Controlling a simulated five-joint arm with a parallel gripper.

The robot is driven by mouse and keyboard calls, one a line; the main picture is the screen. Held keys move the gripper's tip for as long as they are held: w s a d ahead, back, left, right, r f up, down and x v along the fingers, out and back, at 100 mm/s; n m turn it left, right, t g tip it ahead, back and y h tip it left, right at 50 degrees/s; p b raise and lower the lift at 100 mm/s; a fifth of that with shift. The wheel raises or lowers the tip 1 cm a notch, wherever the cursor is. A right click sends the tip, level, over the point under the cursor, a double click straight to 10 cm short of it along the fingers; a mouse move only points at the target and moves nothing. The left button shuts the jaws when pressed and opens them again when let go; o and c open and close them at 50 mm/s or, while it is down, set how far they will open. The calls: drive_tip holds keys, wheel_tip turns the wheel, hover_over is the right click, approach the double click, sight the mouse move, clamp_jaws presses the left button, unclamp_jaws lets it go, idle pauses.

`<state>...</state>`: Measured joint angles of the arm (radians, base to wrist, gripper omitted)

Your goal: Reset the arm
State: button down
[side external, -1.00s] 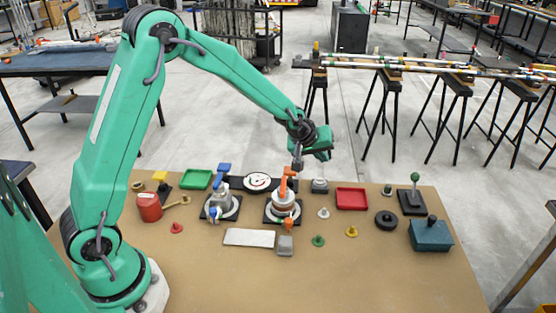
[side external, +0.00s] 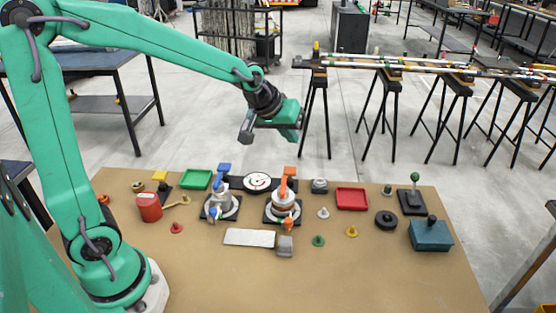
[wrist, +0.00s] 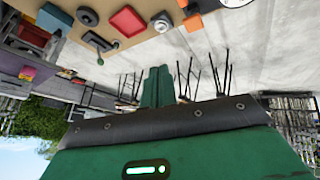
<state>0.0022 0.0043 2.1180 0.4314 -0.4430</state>
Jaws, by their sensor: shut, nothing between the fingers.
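My gripper (side external: 290,128) hangs in the air above the back edge of the workbench, well clear of everything on it. Its two green fingers (wrist: 157,86) are shut against each other in the wrist view, with nothing between them. The arm is raised and bent, reaching to the right from its base at the bench's left. The wrist view is tilted so that the bench (wrist: 150,6) shows at the top.
Below stand an orange-handled valve (side external: 283,200), a blue-handled valve (side external: 220,202), a gauge (side external: 257,182), a green tray (side external: 196,179), a red tray (side external: 352,198), a red can (side external: 149,207) and a teal box (side external: 431,235). Trestles (side external: 385,72) stand behind. Air around the gripper is free.

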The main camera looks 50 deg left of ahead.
drive_tip(key=s+r+m, duration=0.2)
drive_tip(key=s, duration=0.9)
drive_tip(key=s+r+m+g, duration=0.1)
drive_tip(key=s+r+m, duration=0.1)
drive_tip(key=s, duration=0.9)
drive_tip(key=shift+s+m, duration=0.15)
drive_tip(key=shift+m, duration=0.35)
